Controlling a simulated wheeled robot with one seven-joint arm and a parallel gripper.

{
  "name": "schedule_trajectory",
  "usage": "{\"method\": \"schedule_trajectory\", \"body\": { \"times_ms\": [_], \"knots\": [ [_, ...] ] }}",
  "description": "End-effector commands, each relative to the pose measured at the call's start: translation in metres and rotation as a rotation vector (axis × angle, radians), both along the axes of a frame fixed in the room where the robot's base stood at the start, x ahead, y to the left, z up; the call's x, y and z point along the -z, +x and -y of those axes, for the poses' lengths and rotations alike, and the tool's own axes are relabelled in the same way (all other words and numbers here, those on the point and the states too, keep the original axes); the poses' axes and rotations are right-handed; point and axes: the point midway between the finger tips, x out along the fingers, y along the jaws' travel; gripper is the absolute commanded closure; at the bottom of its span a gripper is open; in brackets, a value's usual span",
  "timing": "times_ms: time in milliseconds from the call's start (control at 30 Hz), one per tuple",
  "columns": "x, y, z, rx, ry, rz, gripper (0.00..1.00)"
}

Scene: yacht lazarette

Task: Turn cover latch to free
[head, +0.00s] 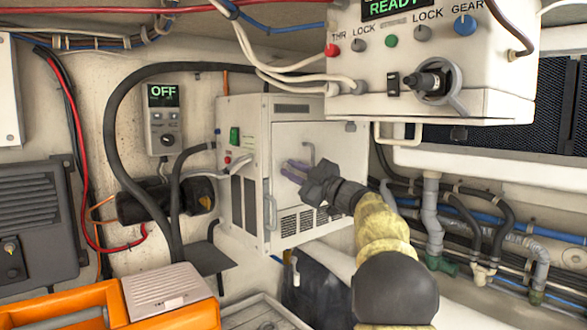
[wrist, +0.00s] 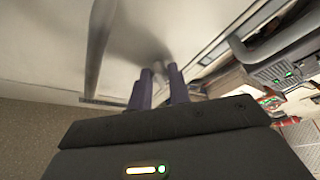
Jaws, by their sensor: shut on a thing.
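A white cabinet (head: 247,140) hangs on the back wall in the head view. Its front cover (head: 335,135) carries a bar handle (head: 309,152), which also shows in the wrist view (wrist: 97,45). My gripper (head: 288,170) has purple fingers and reaches the left part of the cover, just below and left of the handle. In the wrist view my gripper (wrist: 159,72) is shut on a small pale piece (wrist: 157,67) at the cover face, apparently the cover latch. The fingers hide most of it, so its turn angle cannot be told.
A white control box (head: 430,70) reading READY juts out at the upper right. A grey switch unit (head: 163,120) reading OFF is on the wall. A black hose (head: 113,110) loops left of the cabinet. An orange case (head: 70,305) stands at the lower left.

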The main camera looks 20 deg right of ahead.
Motion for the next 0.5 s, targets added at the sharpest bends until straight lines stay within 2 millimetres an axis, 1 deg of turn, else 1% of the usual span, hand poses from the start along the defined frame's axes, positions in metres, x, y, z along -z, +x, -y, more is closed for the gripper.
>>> {"method": "schedule_trajectory", "body": {
  "times_ms": [100,500],
  "knots": [
    [-0.0031,0.0005,0.0002,-0.001,-0.105,0.034,1.00],
    [-0.0043,0.0012,0.0014,-0.002,-0.467,0.148,1.00]
  ]
}}
